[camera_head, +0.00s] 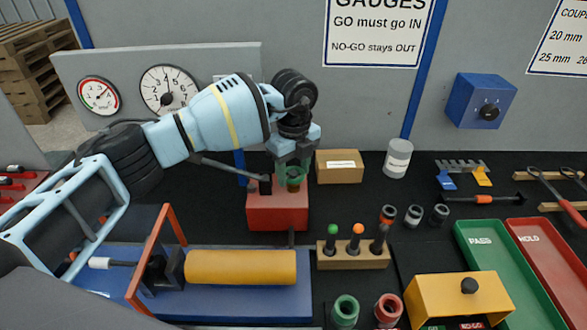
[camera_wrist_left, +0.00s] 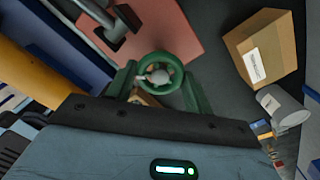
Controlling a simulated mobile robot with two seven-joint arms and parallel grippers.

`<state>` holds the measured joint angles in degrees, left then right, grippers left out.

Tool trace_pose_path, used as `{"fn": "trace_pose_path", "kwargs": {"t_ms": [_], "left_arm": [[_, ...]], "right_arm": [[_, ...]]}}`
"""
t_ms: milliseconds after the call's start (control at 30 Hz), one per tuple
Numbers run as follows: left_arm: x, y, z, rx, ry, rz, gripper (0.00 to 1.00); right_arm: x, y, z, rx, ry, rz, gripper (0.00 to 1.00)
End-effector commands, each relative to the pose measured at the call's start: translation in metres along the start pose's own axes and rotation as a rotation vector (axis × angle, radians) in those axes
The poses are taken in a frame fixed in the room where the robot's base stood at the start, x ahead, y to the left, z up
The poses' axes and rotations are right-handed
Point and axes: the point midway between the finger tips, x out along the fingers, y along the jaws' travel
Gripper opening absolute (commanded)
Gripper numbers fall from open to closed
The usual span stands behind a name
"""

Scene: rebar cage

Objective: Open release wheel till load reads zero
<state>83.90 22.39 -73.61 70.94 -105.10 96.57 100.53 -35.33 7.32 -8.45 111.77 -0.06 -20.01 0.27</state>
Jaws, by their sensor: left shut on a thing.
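The green release wheel (camera_head: 292,175) sits on top of a red block (camera_head: 278,212) in the middle of the bench. My left gripper (camera_head: 291,166) reaches down over it from above and is shut on its rim. In the left wrist view the round wheel (camera_wrist_left: 160,72) shows between the two fingers. A large white dial (camera_head: 169,90) and a smaller dial with coloured bands (camera_head: 99,96) are on the grey panel at the left. Their readings are too small to tell surely. My right gripper is not in view.
A yellow cylinder (camera_head: 240,267) lies on a blue base in front. A wooden block with plug gauges (camera_head: 352,256) stands right of it. A cardboard box (camera_head: 339,166) is close beside the gripper. Green (camera_head: 535,295) and red trays are at the right.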

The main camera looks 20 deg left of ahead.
Motion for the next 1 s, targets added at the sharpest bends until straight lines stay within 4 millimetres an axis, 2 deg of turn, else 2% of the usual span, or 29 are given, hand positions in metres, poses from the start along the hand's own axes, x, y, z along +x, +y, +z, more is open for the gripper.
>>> {"fn": "trace_pose_path", "kwargs": {"t_ms": [600,1000], "left_arm": [[-0.001,-0.0005,0.0009,-0.537,-0.001,-0.001,0.29],[-0.0008,-0.0004,0.001,-0.699,-0.002,0.0,0.29]], "right_arm": [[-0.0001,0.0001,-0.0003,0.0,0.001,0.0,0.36],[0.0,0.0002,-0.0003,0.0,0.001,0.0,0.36]]}}
